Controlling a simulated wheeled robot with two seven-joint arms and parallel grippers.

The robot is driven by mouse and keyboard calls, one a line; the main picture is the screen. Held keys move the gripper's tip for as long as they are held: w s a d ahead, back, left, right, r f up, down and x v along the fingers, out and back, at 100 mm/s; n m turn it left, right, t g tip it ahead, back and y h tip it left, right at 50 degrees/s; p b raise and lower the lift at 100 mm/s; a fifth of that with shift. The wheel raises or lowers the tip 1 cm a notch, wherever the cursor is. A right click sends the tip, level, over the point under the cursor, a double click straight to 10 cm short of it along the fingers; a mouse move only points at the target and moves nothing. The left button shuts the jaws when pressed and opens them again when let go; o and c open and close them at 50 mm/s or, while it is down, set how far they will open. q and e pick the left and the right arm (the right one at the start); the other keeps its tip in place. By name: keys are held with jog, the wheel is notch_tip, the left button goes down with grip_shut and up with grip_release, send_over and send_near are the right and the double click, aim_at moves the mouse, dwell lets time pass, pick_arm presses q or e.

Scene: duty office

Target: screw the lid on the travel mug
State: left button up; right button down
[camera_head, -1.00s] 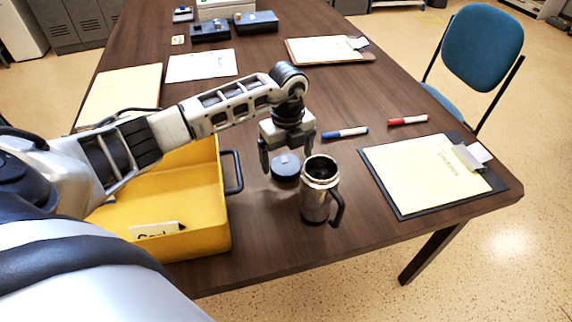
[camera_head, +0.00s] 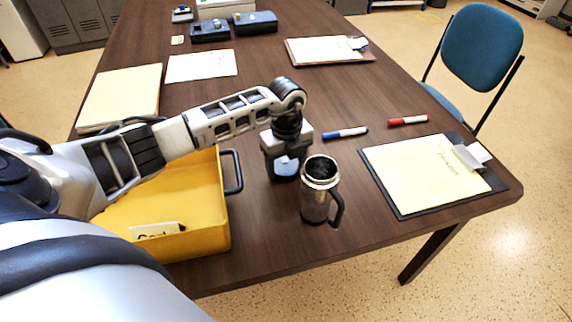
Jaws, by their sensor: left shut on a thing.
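The travel mug (camera_head: 315,205) stands upright and open on the table, its dark inside showing and its black handle to the right. The dark lid (camera_head: 287,170) is just left of and behind the mug, mostly hidden by my left gripper (camera_head: 284,172). My left gripper points down and is shut on the lid, apart from the mug. I cannot tell whether the lid still touches the table. My right gripper is not in view.
A yellow bin (camera_head: 205,215) with a dark handle stands left of the mug. Blue (camera_head: 345,133) and red (camera_head: 408,120) markers and a clipboard (camera_head: 430,172) lie to the right. The table (camera_head: 290,255) is clear in front of the mug.

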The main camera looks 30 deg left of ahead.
aim_at(287, 165)
pick_arm(q)
jog(key=shift+r, duration=0.1)
notch_tip(287, 165, up, 10)
dwell(0.4)
